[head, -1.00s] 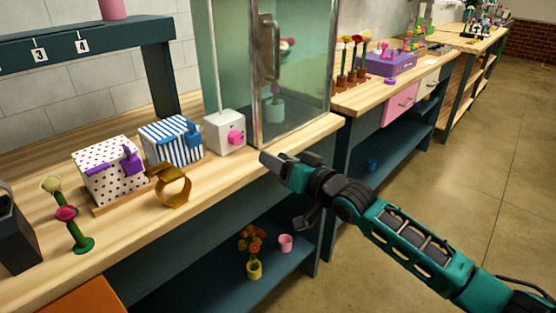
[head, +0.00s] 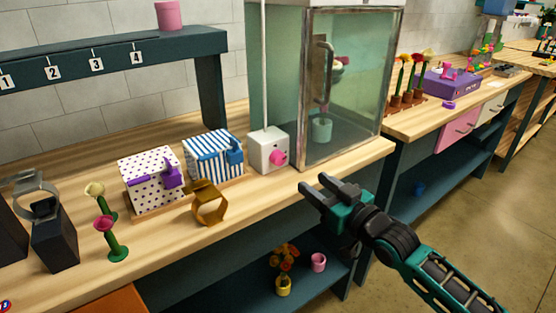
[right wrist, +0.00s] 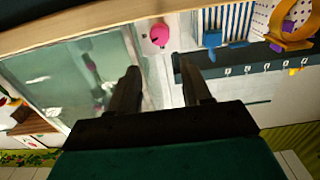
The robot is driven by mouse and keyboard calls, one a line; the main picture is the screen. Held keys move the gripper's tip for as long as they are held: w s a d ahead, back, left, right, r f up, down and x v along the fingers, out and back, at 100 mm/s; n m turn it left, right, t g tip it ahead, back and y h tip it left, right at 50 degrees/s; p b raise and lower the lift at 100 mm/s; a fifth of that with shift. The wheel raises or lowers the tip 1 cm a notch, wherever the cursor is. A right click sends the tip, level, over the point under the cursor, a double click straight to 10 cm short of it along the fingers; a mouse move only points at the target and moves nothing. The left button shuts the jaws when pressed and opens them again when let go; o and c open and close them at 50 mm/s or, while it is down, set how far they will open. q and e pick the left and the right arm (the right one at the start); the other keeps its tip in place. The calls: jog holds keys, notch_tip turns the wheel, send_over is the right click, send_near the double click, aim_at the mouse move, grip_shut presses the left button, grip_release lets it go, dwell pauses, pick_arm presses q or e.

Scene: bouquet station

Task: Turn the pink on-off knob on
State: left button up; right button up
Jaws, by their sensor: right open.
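The pink knob (head: 277,158) is on the front of a small white box (head: 262,144) on the wooden bench, just left of the glass cabinet. It also shows in the right wrist view (right wrist: 159,34), above and between the fingers. My right gripper (head: 325,187) is open and empty, in front of the bench edge, below and to the right of the knob and apart from it. In the right wrist view its two fingers (right wrist: 162,88) stand spread. My left gripper is not in view.
The glass cabinet (head: 345,95) stands right of the white box. A blue-striped box (head: 212,160), a polka-dot box (head: 148,190) and a gold ring-shaped object (head: 209,206) sit to its left. A dark shelf (head: 110,60) rises behind. Floor at the right is clear.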

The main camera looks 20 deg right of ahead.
aim_at(281, 159)
jog(key=b+x, duration=0.1)
jog(key=x, duration=0.9)
jog(key=shift+w+a, duration=0.1)
jog(key=shift+w, duration=0.25)
jog(key=shift+w+a, duration=0.25)
jog(key=shift+w, duration=0.3)
jog(key=c, duration=0.7)
jog(key=shift+m+p, duration=0.4)
jog(key=shift+m, duration=0.3)
jog(key=shift+c, duration=0.2)
jog(key=shift+d+m, duration=0.1)
jog(key=shift+m, duration=0.9)
jog(key=shift+f+m, duration=0.1)
jog(key=shift+m, duration=0.2)
